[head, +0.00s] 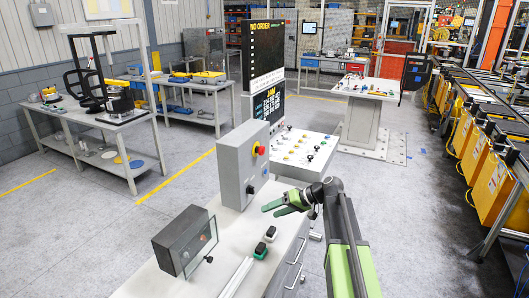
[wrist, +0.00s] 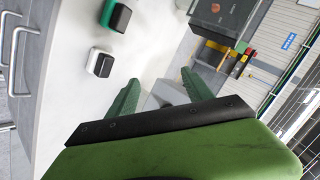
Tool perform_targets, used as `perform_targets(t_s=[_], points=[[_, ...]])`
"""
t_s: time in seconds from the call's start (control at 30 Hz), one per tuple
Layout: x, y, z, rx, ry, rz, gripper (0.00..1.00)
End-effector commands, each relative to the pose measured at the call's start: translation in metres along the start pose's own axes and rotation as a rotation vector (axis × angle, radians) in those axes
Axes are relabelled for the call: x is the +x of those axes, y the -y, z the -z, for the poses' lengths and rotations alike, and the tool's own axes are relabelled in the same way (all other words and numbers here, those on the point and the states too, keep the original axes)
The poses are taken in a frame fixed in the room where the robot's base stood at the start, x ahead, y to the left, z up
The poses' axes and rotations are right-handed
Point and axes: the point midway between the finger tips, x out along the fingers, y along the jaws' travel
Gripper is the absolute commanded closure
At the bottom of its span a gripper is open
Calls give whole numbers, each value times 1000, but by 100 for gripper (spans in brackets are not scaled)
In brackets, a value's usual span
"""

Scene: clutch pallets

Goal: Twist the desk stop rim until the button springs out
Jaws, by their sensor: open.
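The desk stop is a red button with yellow beside it (head: 261,150), on the right face of a grey control box (head: 241,165) standing on the white desk (head: 233,225). Whether the button is pressed in is too small to tell. My gripper (head: 273,208) points left over the desk, to the right of and lower in the picture than the stop, apart from it. Its green fingers are spread and empty; in the wrist view my gripper (wrist: 157,88) also shows an empty gap. I cannot make out the stop in the wrist view.
A white-based push switch (head: 271,233) and a green-based one (head: 260,251) sit on the desk, left of and below my gripper. A dark box (head: 186,240) stands at the desk's near left. A sloped button console (head: 300,152) and dark screen (head: 263,65) stand behind.

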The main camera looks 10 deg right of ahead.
Motion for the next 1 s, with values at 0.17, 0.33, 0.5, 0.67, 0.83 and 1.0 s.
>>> perform_targets(t_s=[0.17, 0.33, 0.5, 0.67, 0.83, 1.0], points=[[-100, -22, 127, -106, -380, 261, 41], [-151, -28, 162, -154, -542, 340, 41], [-151, -26, 164, -158, -553, 346, 41], [-131, -16, 176, -157, -550, 347, 41], [-96, -1, 197, -157, -548, 347, 41], [-62, 14, 218, -156, -548, 346, 41]])
